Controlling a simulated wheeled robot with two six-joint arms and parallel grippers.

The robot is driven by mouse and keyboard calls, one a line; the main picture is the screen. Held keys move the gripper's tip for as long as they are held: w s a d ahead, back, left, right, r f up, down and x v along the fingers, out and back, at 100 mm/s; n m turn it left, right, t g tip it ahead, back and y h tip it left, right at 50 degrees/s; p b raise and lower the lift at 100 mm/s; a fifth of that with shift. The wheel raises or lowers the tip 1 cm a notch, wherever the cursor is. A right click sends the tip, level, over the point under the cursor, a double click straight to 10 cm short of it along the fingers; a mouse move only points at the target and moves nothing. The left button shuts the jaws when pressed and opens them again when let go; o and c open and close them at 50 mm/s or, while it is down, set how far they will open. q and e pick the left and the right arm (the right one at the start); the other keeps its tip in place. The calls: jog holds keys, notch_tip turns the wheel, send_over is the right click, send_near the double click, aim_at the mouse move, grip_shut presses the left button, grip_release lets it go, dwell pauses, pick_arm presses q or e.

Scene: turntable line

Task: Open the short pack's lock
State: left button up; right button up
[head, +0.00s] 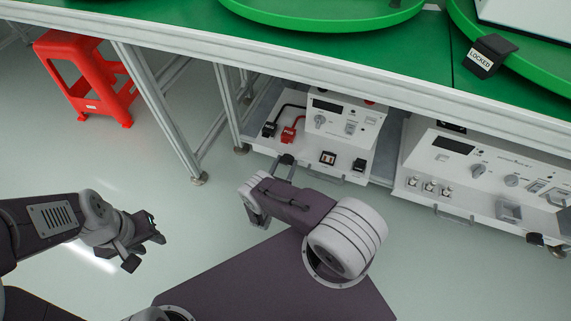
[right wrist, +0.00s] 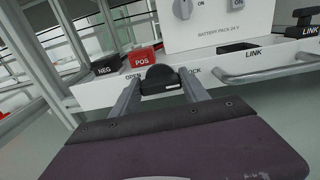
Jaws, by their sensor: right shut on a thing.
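The short pack (head: 368,118) is a white battery unit low under the green table. Its black lock knob (right wrist: 160,76) sits on the front edge, between the word OPEN on its left and a partly hidden LOCK on its right. My right gripper (head: 286,167) is shut on this knob; in the right wrist view its two fingers (right wrist: 160,88) are on either side of it. The knob's exact turn is hard to tell. My left gripper (head: 147,250) is empty over the floor at the left, its fingers apart.
Black NEG (head: 269,129) and red POS (head: 289,134) plugs sit beside the knob, with a LINK plug (head: 359,165) to the right. A longer pack (head: 425,168) stands at right. Table legs (head: 160,115) and a red stool (head: 90,75) are at left. The front floor is clear.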

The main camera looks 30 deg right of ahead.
jog(key=n+b, duration=0.2)
jog(key=n, duration=0.2)
jog(key=shift+f, duration=0.15)
jog(key=n+b, duration=0.2)
jog(key=n, duration=0.2)
jog(key=shift+w+a+n, duration=0.1)
jog(key=shift+n, duration=0.3)
jog(key=n+b, duration=0.1)
jog(key=n, duration=0.3)
jog(key=shift+f, duration=0.1)
jog(key=shift+n+b, duration=0.9)
jog(key=shift+n, duration=1.6)
jog(key=o, duration=1.4)
jog(key=shift+a, duration=0.1)
